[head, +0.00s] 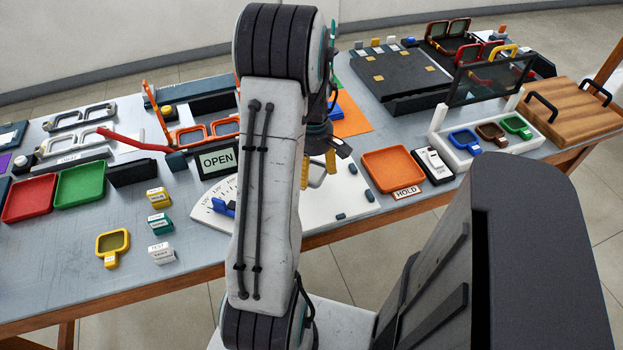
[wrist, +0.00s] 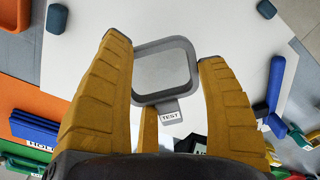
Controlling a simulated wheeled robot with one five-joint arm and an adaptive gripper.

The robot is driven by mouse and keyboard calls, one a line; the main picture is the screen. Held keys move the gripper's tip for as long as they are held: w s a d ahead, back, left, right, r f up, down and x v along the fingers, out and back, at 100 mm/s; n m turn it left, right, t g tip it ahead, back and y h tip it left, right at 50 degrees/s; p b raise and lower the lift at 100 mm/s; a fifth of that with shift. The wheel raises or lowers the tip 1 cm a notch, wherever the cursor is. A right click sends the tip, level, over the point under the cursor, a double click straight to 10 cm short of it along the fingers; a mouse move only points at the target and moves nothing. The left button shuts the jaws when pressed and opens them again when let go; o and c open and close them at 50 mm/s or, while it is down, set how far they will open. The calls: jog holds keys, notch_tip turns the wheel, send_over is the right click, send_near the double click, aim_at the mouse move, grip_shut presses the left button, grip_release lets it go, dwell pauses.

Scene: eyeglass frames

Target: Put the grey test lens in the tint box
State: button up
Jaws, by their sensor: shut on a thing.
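The grey test lens (wrist: 163,72) has a rounded square grey frame, a clear middle and a tab marked TEST. In the wrist view it sits between the yellow fingers of my gripper (wrist: 165,50), which is shut on it over the white board. In the head view my gripper (head: 331,160) is partly behind my arm, and the lens is mostly hidden. A white box (head: 462,159) at the right, with a raised dark see-through lid (head: 490,80), looks like the tint box. It holds blue (head: 465,140), brown (head: 491,132) and green (head: 516,125) lenses.
An orange tray (head: 393,168) marked HOLD and a black-and-white switch block (head: 433,163) lie between the board (head: 350,195) and the white box. A wooden case (head: 570,112) stands right of the box. An OPEN sign (head: 217,161) stands left of my arm.

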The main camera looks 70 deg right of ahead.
aim_at(311, 180)
jog(key=shift+w+f+p, duration=0.1)
jog(key=shift+f+p, duration=0.2)
jog(key=shift+f, duration=1.8)
jog(key=o, duration=1.2)
jog(key=shift+c, duration=0.2)
jog(key=r, duration=1.1)
jog(key=shift+d+p, duration=0.25)
jog(key=shift+p, duration=0.05)
jog(key=shift+w+r, duration=0.1)
jog(key=shift+r, duration=0.45)
